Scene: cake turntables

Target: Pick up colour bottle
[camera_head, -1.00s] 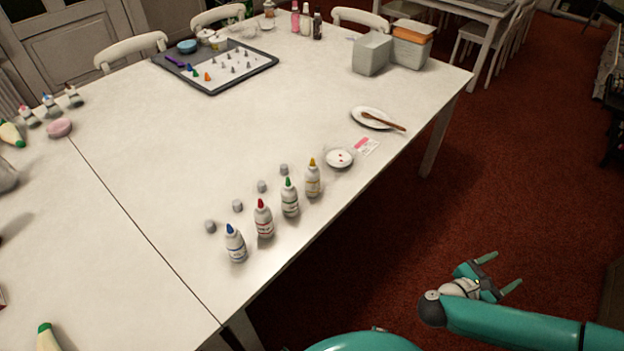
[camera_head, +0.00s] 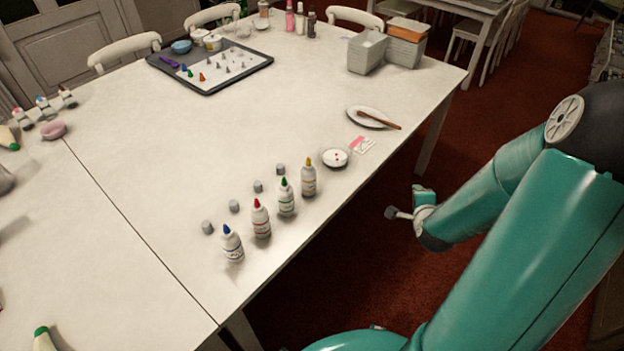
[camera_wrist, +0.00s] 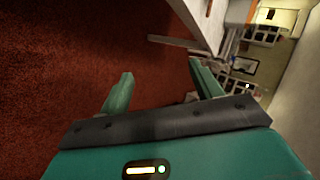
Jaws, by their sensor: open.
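Several white colour bottles stand upright in a row near the table's front edge in the head view: one with a blue tip (camera_head: 231,244), one with a red tip (camera_head: 260,219), one with a green tip (camera_head: 286,198) and one with a yellow tip (camera_head: 309,178). Small grey caps (camera_head: 234,206) stand behind them. My gripper (camera_head: 408,204) is off the table's right side, apart from the bottles, and partly hidden by my arm. In the wrist view my gripper (camera_wrist: 158,88) is open and empty, with both fingers apart over the red floor. No bottle shows clearly there.
The white table (camera_head: 190,150) has free room in its middle. A small dish (camera_head: 335,158), a card (camera_head: 363,145) and a plate with a brown utensil (camera_head: 368,117) lie right of the bottles. A dark tray (camera_head: 212,92) and grey boxes (camera_head: 367,52) stand farther back.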

